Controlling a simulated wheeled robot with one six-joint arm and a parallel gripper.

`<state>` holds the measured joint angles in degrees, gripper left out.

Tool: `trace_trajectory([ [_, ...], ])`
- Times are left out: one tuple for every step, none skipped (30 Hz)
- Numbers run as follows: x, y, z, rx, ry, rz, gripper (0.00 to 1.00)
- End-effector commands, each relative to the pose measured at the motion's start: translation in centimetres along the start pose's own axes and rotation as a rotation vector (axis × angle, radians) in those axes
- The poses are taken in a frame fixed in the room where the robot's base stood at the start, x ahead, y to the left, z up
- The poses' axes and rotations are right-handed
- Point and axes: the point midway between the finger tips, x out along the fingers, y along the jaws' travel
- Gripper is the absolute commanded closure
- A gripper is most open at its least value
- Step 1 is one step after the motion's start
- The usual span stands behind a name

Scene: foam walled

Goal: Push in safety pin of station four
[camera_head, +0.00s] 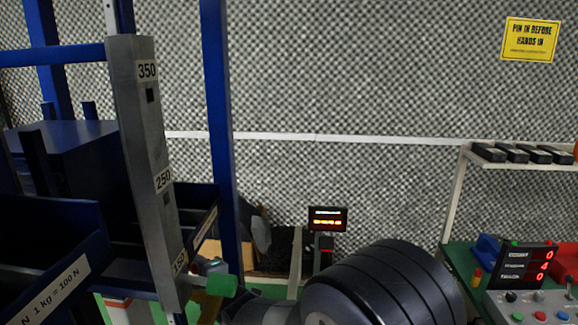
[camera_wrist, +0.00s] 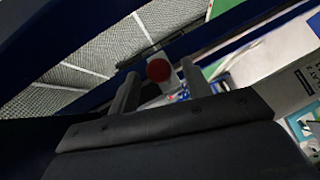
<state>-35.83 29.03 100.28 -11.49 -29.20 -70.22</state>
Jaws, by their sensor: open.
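My gripper (camera_wrist: 159,76) is open, with one finger on each side of the red knob in the picture. I cannot tell whether either finger touches it or how deep the gap is. No station number is readable. In the head view my dark arm fills the bottom middle, and the red knob cannot be made out there.
The grey post (camera_head: 147,150), marked 350 and 250, and blue uprights (camera_head: 218,120) stand close on the left, with blue bins (camera_head: 50,250). A small lit display (camera_head: 327,218) stands behind my arm. A control panel (camera_head: 530,305) is at right. A yellow sign (camera_head: 530,39) hangs on the foam wall.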

Motion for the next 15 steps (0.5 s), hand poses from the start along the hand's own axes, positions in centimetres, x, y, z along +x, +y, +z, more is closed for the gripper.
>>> trace_trajectory([
  [0.7,0.1,0.0,0.000,0.000,-0.001,0.54],
  [1.1,0.0,0.0,0.000,0.000,-0.002,0.54],
  [1.6,0.1,0.0,-0.001,0.000,-0.002,0.54],
  [2.0,0.1,0.0,-0.001,0.001,-0.001,0.54],
  [2.3,0.0,0.0,-0.001,0.000,-0.002,0.54],
  [2.7,0.1,0.0,-0.001,0.001,-0.001,0.54],
  [3.0,0.1,0.0,-0.001,0.001,-0.001,0.54],
  [3.2,0.0,0.0,-0.001,0.000,-0.002,0.54],
  [3.5,0.0,0.0,-0.001,0.000,-0.002,0.54],
  [3.6,0.0,0.0,-0.001,0.000,-0.001,0.54],
  [3.8,0.0,0.0,-0.001,0.000,-0.001,0.54],
  [3.9,0.0,0.0,-0.001,0.000,-0.001,0.54],
  [4.0,0.0,0.0,-0.001,0.000,-0.001,0.54],
  [4.0,0.0,0.0,-0.001,0.000,-0.001,0.54],
  [4.1,-0.1,0.0,-0.001,0.000,-0.001,0.54],
])
